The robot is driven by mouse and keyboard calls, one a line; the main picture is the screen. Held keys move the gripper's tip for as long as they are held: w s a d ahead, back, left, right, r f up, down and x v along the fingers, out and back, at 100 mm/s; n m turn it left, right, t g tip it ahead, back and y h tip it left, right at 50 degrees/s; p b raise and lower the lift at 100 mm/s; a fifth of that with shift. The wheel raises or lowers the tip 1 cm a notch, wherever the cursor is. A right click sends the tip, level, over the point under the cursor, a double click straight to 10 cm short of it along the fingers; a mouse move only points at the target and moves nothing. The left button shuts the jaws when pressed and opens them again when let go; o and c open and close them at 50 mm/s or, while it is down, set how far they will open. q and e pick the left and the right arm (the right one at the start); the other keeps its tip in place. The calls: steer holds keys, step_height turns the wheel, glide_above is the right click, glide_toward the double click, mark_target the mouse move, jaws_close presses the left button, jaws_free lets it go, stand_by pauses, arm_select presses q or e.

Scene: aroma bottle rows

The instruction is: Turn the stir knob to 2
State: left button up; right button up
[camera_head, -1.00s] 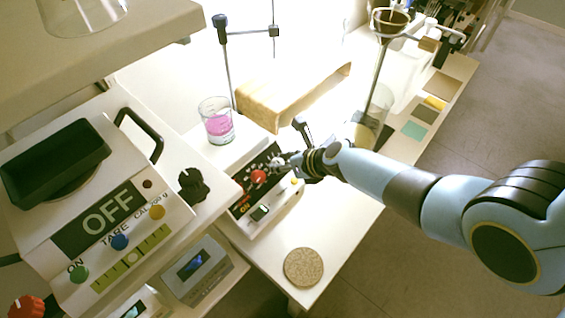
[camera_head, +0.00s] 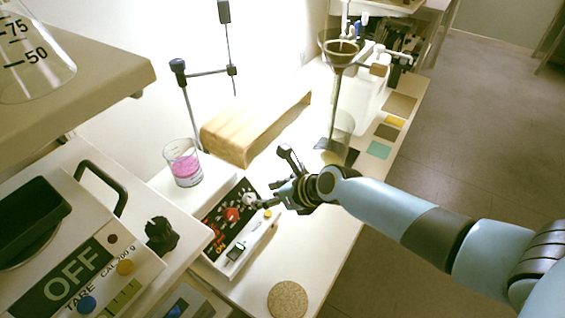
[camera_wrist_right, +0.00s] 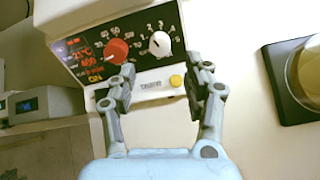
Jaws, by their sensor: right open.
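The hotplate stirrer's control panel (camera_head: 229,222) is on the bench, with a red knob (camera_head: 232,214) and a white knob (camera_wrist_right: 159,43). In the right wrist view the white knob has a scale of small numbers around it, and the red knob (camera_wrist_right: 117,50) has larger numbers. The panel's display is lit red. My right gripper (camera_wrist_right: 162,82) is open and empty, its two fingers spread in front of the panel, just short of the white knob. In the head view the right gripper (camera_head: 262,202) is close to the knobs and partly covers that area. My left gripper is out of view.
A beaker of pink liquid (camera_head: 185,168) stands on the stirrer's plate. A yellow button (camera_wrist_right: 176,81) is below the white knob. A balance reading OFF (camera_head: 72,285) is at left. A cork mat (camera_head: 288,299) lies in front, and a wooden piece (camera_head: 240,135) is behind.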

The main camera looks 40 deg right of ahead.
steer(key=shift+v, duration=2.7)
